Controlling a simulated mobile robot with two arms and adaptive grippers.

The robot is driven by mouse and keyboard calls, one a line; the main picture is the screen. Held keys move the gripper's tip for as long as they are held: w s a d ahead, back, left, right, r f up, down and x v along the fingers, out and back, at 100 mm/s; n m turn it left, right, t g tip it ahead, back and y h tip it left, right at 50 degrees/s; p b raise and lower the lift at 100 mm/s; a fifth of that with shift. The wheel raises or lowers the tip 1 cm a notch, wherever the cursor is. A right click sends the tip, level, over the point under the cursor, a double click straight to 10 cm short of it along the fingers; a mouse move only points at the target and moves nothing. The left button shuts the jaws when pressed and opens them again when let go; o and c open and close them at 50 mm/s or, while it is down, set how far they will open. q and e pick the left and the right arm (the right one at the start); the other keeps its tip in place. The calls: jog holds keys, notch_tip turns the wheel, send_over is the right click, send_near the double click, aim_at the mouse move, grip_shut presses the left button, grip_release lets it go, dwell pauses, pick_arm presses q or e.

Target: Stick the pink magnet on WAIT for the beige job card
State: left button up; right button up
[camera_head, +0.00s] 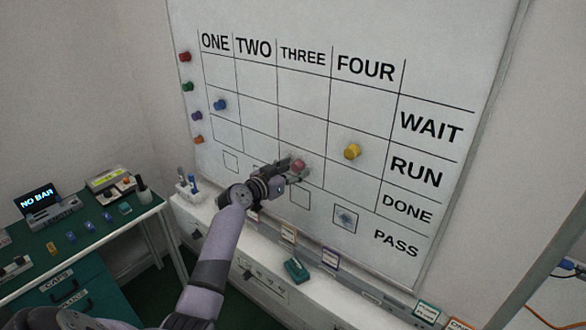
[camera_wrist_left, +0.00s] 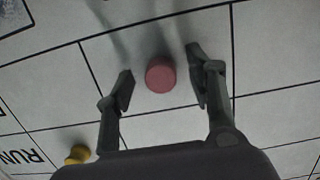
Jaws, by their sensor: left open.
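The pink magnet (camera_head: 299,165) is on the whiteboard (camera_head: 372,92), seemingly in column THREE, row DONE. In the left wrist view the pink magnet (camera_wrist_left: 160,74) lies between the open fingertips, with a gap on each side. My left gripper (camera_head: 297,172) is open at the board; it also shows in the left wrist view (camera_wrist_left: 160,82). The WAIT label (camera_head: 431,127) marks the top row at the right. A tan-edged card (camera_head: 289,233) stands on the ledge below the board; I cannot tell whether it is the beige job card. My right gripper is not in view.
A yellow magnet (camera_head: 352,151) is in column FOUR, row RUN, and a blue one (camera_head: 220,104) in column ONE. Several magnets line the board's left edge. A purple-edged card (camera_head: 331,258) and a green eraser-like block (camera_head: 297,270) are below. The WAIT row looks clear of magnets.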

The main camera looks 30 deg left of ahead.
aim_at(295, 170)
pick_arm(q)
jog(key=shift+w, duration=0.1)
jog(key=shift+c, duration=0.4)
jog(key=c, duration=1.1)
jog(key=shift+s, duration=0.25)
jog(key=shift+s+a, duration=0.15)
jog(key=shift+s, duration=1.1)
jog(key=shift+s, duration=0.15)
jog(key=shift+s+a, duration=0.2)
jog(key=shift+s, duration=2.7)
